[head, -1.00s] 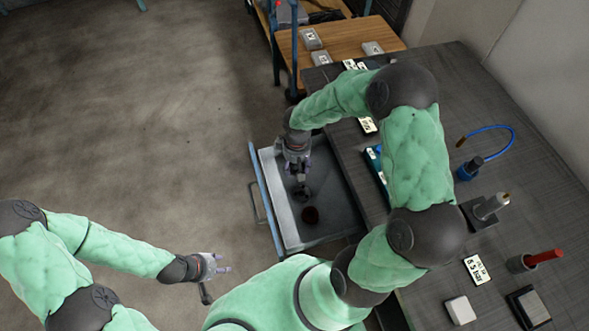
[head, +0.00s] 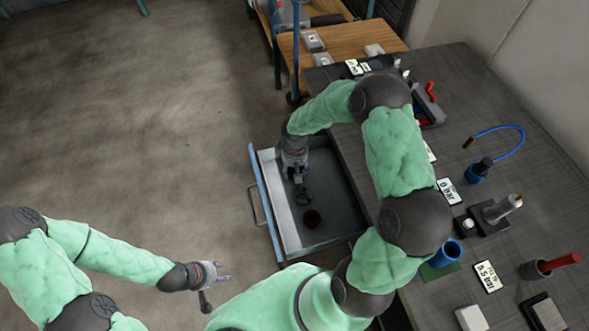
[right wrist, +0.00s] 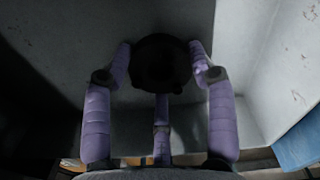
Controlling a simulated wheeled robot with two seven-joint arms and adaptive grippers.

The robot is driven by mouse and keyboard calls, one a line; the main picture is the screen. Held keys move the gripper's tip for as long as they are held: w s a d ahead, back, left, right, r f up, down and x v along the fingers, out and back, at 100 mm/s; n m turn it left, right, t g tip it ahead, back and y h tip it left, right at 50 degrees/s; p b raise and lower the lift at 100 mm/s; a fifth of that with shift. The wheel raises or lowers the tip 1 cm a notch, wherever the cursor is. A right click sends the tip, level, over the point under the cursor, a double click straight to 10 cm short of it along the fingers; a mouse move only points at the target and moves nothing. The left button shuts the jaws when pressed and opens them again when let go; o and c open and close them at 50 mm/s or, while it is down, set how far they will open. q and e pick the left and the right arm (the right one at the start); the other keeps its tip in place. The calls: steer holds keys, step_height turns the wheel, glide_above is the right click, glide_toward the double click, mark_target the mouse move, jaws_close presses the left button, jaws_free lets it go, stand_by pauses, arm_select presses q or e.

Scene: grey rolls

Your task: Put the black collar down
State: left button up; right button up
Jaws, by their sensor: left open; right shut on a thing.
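The black collar (right wrist: 160,62) is a dark ring between the fingertips of my right gripper (right wrist: 161,70) in the right wrist view. My right gripper (head: 300,186) is shut on it, over the open grey drawer (head: 283,205) in the head view. The collar also shows there as a small dark shape (head: 304,199) just below the fingers. I cannot tell whether it touches the drawer floor. My left gripper (head: 222,272) is open and empty, above the floor at the lower left.
The dark bench (head: 460,110) on the right carries a blue cup (head: 447,252), a blue cable (head: 505,130), stands and labels. A wooden table (head: 350,40) stands behind.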

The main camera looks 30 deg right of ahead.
steer(key=shift+f, duration=0.15)
steer(key=o, duration=1.5)
steer(key=shift+c, duration=0.2)
steer(key=shift+r, duration=0.4)
step_height(320, 180, up, 12)
steer(key=p, duration=0.5)
steer(key=shift+f, duration=0.2)
